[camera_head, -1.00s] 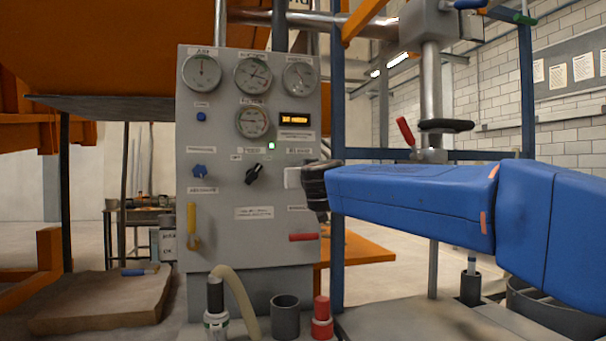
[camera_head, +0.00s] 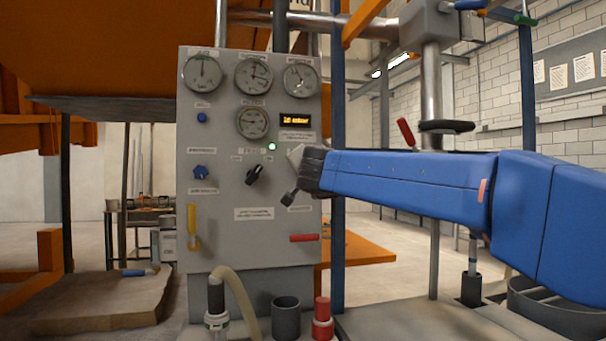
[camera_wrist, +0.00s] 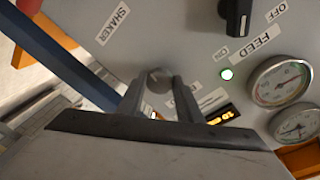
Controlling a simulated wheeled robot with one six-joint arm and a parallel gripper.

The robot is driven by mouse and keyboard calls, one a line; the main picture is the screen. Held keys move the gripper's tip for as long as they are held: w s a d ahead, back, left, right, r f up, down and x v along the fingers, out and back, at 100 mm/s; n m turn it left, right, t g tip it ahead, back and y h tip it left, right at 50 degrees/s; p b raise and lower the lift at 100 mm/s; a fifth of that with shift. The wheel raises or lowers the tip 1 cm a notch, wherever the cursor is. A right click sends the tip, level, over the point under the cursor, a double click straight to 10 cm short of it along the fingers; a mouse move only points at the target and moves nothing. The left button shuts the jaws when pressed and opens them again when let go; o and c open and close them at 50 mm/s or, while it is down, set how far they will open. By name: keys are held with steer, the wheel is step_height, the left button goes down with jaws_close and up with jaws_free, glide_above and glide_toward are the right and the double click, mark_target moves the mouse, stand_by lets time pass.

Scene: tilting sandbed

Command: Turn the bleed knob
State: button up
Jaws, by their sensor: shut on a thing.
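The bleed knob (camera_wrist: 160,74) is a small round grey knob on the grey control panel (camera_head: 225,240). In the wrist view it sits between the tips of my gripper (camera_wrist: 158,88), which is shut on it. A label beside it is partly hidden by a finger. In the head view my gripper (camera_head: 300,172) reaches the panel's right side from the right, rolled at a slant, and hides the knob.
A black feed switch (camera_head: 254,175) is left of my gripper, with a lit green lamp (camera_head: 272,146) above it. Gauges (camera_head: 253,122) and an amber display (camera_head: 295,119) are higher up. A red handle (camera_head: 304,238) is below. A blue post (camera_head: 338,240) stands close right of the panel.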

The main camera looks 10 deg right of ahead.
steer(key=m, duration=0.5)
steer(key=shift+f+y, duration=0.1)
steer(key=shift+y, duration=0.3)
steer(key=shift+m, duration=0.3)
steer(key=o, duration=1)
steer(key=shift+s, duration=0.1)
steer(key=s, duration=0.5)
steer(key=s+a+r, duration=0.1)
steer(key=s, duration=1.1)
steer(key=shift+a+r, duration=0.2)
steer(key=shift+a, duration=0.05)
